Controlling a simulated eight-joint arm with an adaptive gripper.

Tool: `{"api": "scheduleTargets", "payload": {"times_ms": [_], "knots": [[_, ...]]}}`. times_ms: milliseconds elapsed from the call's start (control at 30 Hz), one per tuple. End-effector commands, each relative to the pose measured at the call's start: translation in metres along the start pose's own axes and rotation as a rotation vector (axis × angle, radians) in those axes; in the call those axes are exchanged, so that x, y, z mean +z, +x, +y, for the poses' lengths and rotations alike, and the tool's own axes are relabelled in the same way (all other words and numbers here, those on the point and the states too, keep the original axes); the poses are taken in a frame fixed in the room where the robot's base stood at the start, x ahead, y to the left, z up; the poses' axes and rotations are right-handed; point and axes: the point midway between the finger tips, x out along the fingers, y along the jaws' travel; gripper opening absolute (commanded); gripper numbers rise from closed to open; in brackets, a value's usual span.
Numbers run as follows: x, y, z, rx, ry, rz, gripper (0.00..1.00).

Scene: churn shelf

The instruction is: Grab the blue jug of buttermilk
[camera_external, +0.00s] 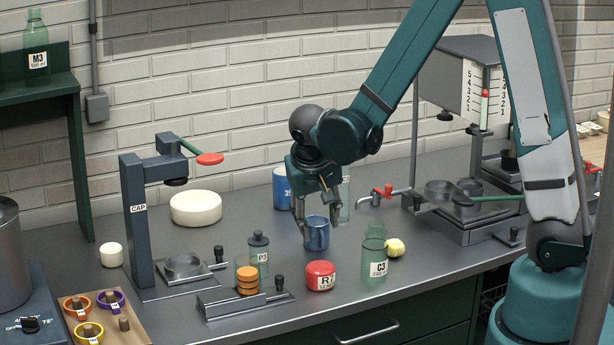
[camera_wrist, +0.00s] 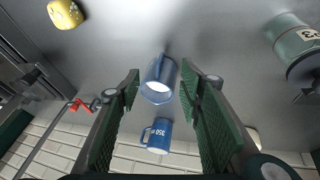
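A plain blue jug (camera_external: 317,234) stands on the grey counter below my gripper. In the wrist view this jug (camera_wrist: 158,80) shows between the two green finger pads, with its rim toward the camera. A second blue jug (camera_external: 282,189), with white lettering, stands farther back and is partly hidden by my gripper; it also shows in the wrist view (camera_wrist: 157,137) with a "350" marking and a handle. No contents label shows, so I cannot tell which holds buttermilk. My gripper (camera_external: 320,229) points down, open, its fingers spread around or just above the nearer jug; it also shows in the wrist view (camera_wrist: 160,78).
A red round container (camera_external: 320,276), a green C3 bottle (camera_external: 374,255) and a yellow lump (camera_external: 395,247) stand in front and to the right. The P3 bottle (camera_external: 258,252) is left. A red-handled tap (camera_external: 383,193) projects from the right. Open counter lies around the jug.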

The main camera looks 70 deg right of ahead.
Motion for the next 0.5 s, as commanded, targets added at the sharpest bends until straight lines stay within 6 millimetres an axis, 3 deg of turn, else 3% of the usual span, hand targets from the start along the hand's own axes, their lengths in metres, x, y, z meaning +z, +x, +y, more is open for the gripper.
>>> {"api": "scheduleTargets", "payload": {"times_ms": [500], "knots": [[0.000, 0.041, -0.001, 0.000, 0.001, 0.000, 0.37]]}}
